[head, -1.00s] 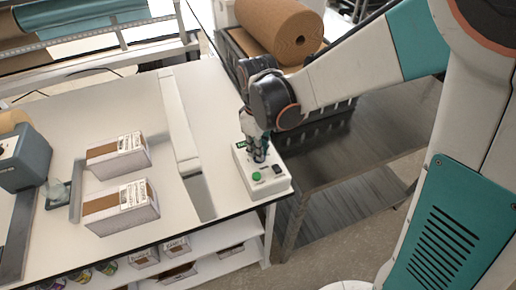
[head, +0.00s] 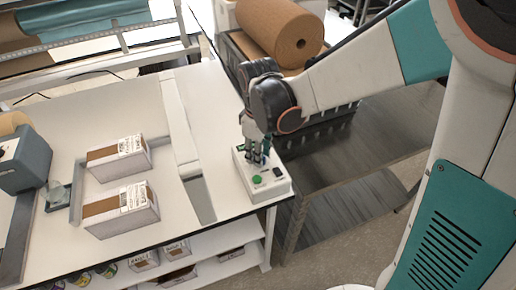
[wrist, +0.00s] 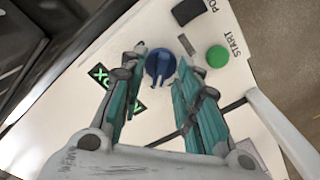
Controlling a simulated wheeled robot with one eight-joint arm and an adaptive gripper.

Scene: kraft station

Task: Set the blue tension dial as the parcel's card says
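The blue tension dial (wrist: 159,64) sits on a white control box (head: 277,189), with its raised grip bar showing in the wrist view. My gripper (wrist: 161,66) is over the box, with its teal fingers apart on either side of the dial. I cannot tell whether either finger touches it. In the head view my gripper (head: 257,160) largely hides the dial. Two brown-and-white parcels, a rear one (head: 118,158) and a front one (head: 122,212), stand on the table with printed white cards on top. The print is too small to read.
The box also carries a green START button (wrist: 217,56), a black power switch (wrist: 187,12) and a green lit display (wrist: 100,74), partly covered by a finger. The box stands at the white table's (head: 205,100) right edge. A brown paper roll (head: 280,30) lies behind.

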